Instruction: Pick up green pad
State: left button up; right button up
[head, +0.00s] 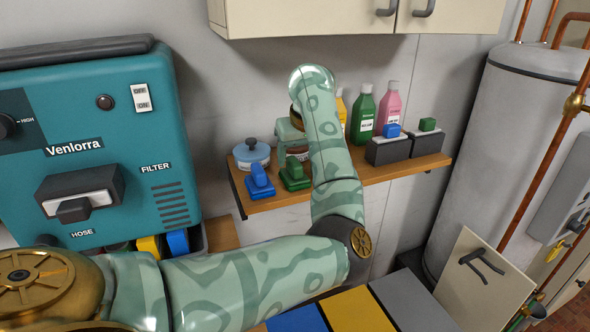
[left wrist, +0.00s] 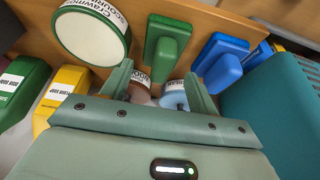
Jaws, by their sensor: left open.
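The green pad (head: 295,174) is a dark green flat base with a raised grip block. It sits near the front edge of the wooden shelf (head: 385,180), right of a similar blue pad (head: 260,180). My left gripper (head: 292,140) hangs over the shelf just behind the green pad, its fingers mostly hidden in the head view. In the left wrist view the open gripper (left wrist: 158,72) has its two fingers apart, with the green pad (left wrist: 165,42) ahead of and between the tips. No grip on it shows. The blue pad (left wrist: 220,58) is beside it.
A round green-rimmed container (left wrist: 92,34) is close beside the left finger. Green (head: 363,115) and pink (head: 389,106) bottles and dark boxes (head: 388,150) stand further right.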

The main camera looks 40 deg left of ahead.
aim_at(294, 161)
pick_arm(q)
jog(key=x, duration=0.5)
jog(key=shift+s+a, duration=0.1)
jog(key=shift+a, duration=0.1)
jog(key=shift+f, duration=0.3)
jog(key=shift+r, duration=0.1)
jog(key=c, duration=0.7)
jog(key=shift+o, duration=0.2)
pick_arm(e)
jog(key=shift+s+a, duration=0.1)
jog(key=shift+s, duration=0.05)
